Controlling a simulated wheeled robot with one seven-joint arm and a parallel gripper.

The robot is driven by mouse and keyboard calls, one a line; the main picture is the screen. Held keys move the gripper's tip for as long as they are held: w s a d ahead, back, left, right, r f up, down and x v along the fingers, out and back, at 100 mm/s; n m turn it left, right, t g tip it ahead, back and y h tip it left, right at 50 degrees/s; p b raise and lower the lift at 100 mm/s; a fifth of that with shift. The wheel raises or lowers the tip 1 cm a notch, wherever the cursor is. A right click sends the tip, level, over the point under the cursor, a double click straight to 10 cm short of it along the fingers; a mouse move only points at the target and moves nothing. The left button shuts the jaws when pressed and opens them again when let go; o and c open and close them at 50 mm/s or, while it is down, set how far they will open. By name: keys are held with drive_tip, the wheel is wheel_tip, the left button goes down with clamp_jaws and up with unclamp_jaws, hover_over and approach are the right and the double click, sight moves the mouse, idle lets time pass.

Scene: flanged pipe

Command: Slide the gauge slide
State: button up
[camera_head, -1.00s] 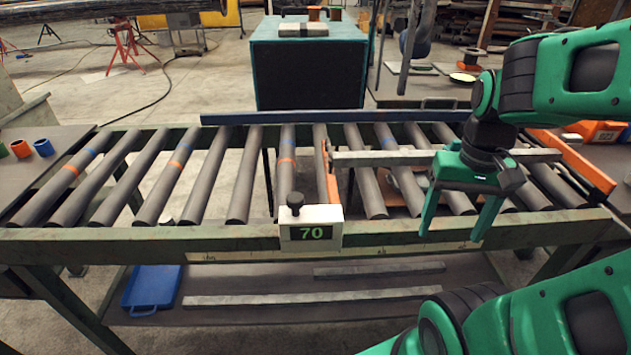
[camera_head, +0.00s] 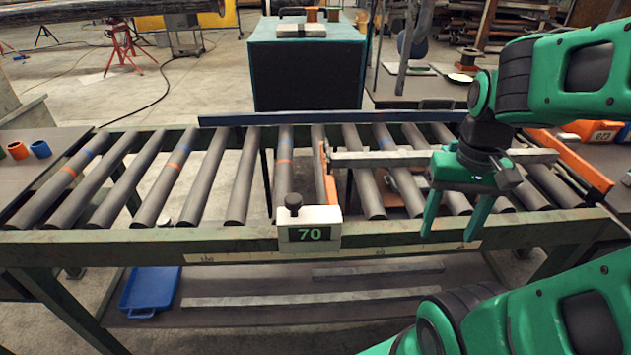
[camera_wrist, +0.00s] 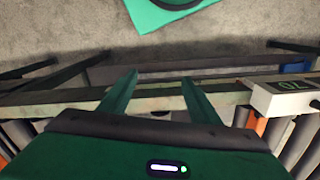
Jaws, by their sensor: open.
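The gauge slide (camera_head: 310,240) is a pale box with a dark display reading 70 in green and a black knob (camera_head: 294,203) on top. It sits on the front rail of the roller table, left of my gripper. An orange stop plate (camera_head: 328,172) stands behind it over the rollers. In the wrist view the gauge slide (camera_wrist: 285,97) is at the right edge, upside down. My gripper (camera_head: 452,236) is open and empty, pointing down above the front rail, well right of the gauge slide. Its two fingers (camera_wrist: 157,84) show apart in the wrist view.
A grey bar (camera_head: 440,157) lies across the rollers behind my gripper, its left end near the orange plate. A scale strip (camera_head: 345,252) runs along the front rail (camera_head: 130,240). An orange bar (camera_head: 570,160) is at the right. A blue tray (camera_head: 150,291) rests on the lower shelf.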

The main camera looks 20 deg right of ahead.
drive_tip(key=shift+s+r, duration=0.25)
drive_tip(key=shift+r, duration=0.1)
drive_tip(key=c, duration=0.5)
drive_tip(key=shift+t+y, duration=0.4)
drive_tip(key=shift+y, duration=0.2)
drive_tip(key=w, duration=0.4)
drive_tip(key=shift+w+a+r, duration=0.2)
drive_tip(key=shift+w+a, duration=0.1)
drive_tip(key=shift+w, duration=0.1)
clamp_jaws()
drive_tip(key=w+d+r+n+t+y, duration=0.15)
drive_tip(key=w+y, duration=0.25)
drive_tip(key=w, duration=0.4)
drive_tip(key=w+d+r+n+t+y, duration=0.1)
drive_tip(key=w+r+y, duration=0.2)
drive_tip(key=w, duration=0.5)
drive_tip(key=w+a+f, duration=0.4)
drive_tip(key=a+f, duration=0.3)
drive_tip(key=a, duration=0.4)
